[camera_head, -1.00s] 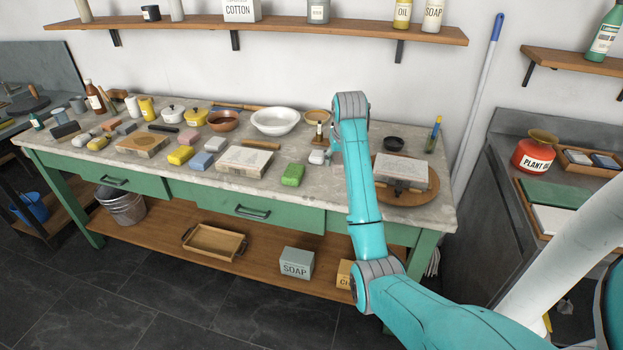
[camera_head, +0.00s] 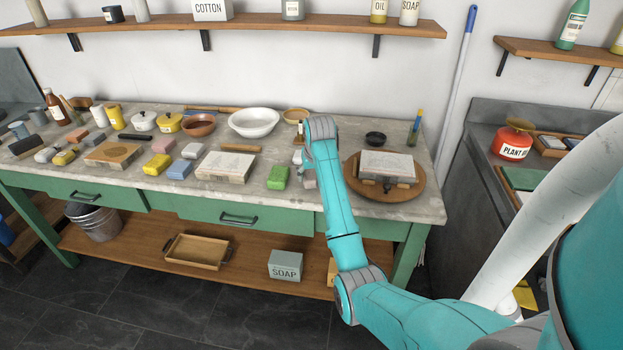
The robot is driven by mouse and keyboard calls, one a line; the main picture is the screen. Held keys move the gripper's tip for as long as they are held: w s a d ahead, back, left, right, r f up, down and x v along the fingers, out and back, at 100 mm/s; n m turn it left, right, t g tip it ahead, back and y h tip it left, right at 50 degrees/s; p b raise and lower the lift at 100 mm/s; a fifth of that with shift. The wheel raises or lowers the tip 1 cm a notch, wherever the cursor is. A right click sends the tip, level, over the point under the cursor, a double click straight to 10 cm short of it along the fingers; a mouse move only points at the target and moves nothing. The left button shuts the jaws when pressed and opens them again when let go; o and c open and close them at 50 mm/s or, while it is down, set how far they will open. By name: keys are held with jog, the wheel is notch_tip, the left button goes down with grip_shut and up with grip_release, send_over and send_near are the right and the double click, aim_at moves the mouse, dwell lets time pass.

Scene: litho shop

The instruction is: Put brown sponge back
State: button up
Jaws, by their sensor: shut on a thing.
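My arm reaches over the right part of the bench, its teal wrist (camera_head: 320,128) high above the top. My gripper (camera_head: 309,178) is mostly hidden behind the forearm; only a small greyish bit shows at its left edge, beside the green sponge (camera_head: 278,177). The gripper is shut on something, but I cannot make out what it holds. I cannot clearly pick out a brown sponge. Yellow (camera_head: 158,164) and blue (camera_head: 179,169) sponge-like blocks lie on the bench left of the pale stone slab (camera_head: 226,167).
The long bench (camera_head: 410,208) is crowded to the left. A white bowl (camera_head: 254,123) and a brown bowl (camera_head: 199,125) stand at its back. A round wooden board (camera_head: 416,186) bearing a stone slab (camera_head: 386,165) is right of my forearm. A shelf (camera_head: 270,25) runs above.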

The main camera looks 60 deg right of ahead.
jog(key=shift+f, duration=0.9)
jog(key=o, duration=1)
jog(key=shift+f, duration=0.1)
